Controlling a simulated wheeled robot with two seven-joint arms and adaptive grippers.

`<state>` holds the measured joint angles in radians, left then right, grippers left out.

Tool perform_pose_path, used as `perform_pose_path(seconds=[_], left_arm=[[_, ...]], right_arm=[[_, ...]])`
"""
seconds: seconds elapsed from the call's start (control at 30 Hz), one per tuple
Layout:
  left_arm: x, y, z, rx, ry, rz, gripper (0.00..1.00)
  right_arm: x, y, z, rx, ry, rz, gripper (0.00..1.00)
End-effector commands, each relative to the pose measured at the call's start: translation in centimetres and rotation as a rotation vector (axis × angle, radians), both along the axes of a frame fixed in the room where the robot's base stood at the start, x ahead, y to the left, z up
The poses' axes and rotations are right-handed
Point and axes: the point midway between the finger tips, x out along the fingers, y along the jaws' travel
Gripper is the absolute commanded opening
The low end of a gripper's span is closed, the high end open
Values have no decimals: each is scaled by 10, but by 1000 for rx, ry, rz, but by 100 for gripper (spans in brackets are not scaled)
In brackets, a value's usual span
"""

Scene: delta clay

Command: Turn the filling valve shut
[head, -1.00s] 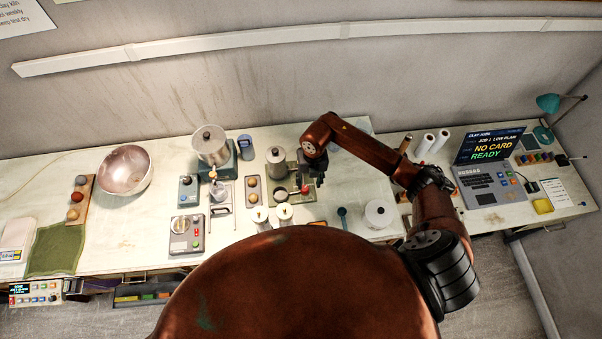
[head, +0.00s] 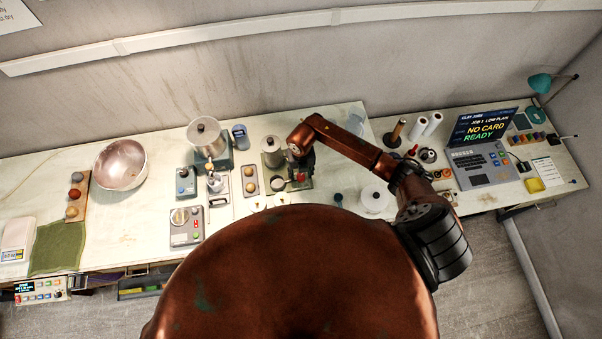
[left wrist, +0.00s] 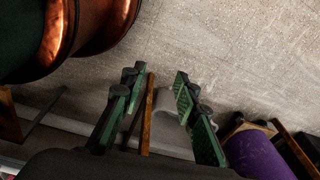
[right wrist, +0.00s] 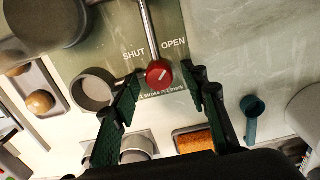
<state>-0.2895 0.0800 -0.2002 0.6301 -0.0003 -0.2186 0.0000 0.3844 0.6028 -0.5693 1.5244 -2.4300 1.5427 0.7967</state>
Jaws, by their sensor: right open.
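The filling valve's red knob (right wrist: 160,74) sits below a metal pipe on a green plate (right wrist: 195,18) printed SHUT on the left and OPEN on the right. A small pale slanted mark shows on the knob; I cannot tell exactly which label it faces. My right gripper (right wrist: 162,77) is open, with its fingertips apart on either side of the knob; contact is not clear. In the head view the right gripper (head: 302,160) is over the red knob (head: 300,178) and partly hides the valve. My left gripper (left wrist: 154,85) is open and empty, away from the bench.
A round grey cup (right wrist: 93,90) stands left of the knob, and a teal scoop (right wrist: 252,108) lies to the right. A metal canister (head: 272,150) stands close by the valve. A white round container (head: 374,199) stands right on the bench.

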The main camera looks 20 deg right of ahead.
Motion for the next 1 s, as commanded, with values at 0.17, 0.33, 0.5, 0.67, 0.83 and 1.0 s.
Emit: perform_pose_path(seconds=[0.17, 0.33, 0.5, 0.67, 0.83, 1.0], left_arm=[[-5, 0, -1, 1, 7, 1, 28], [-16, 1, -2, 1, 21, 4, 28], [-23, 1, -2, 2, 30, 6, 28], [-22, 1, -2, 2, 29, 6, 28], [-18, 1, -3, 2, 24, 5, 28], [-15, 1, -7, 1, 20, 4, 28]], right_arm=[[0, 1, 0, 0, 0, 1, 36], [0, 1, 0, 0, 0, 2, 24], [0, 1, 0, 0, 0, 2, 13], [0, 1, 0, 0, 0, 2, 2], [1, 1, 0, 0, 0, 5, 0], [1, 0, -1, -1, -1, 39, 0]])
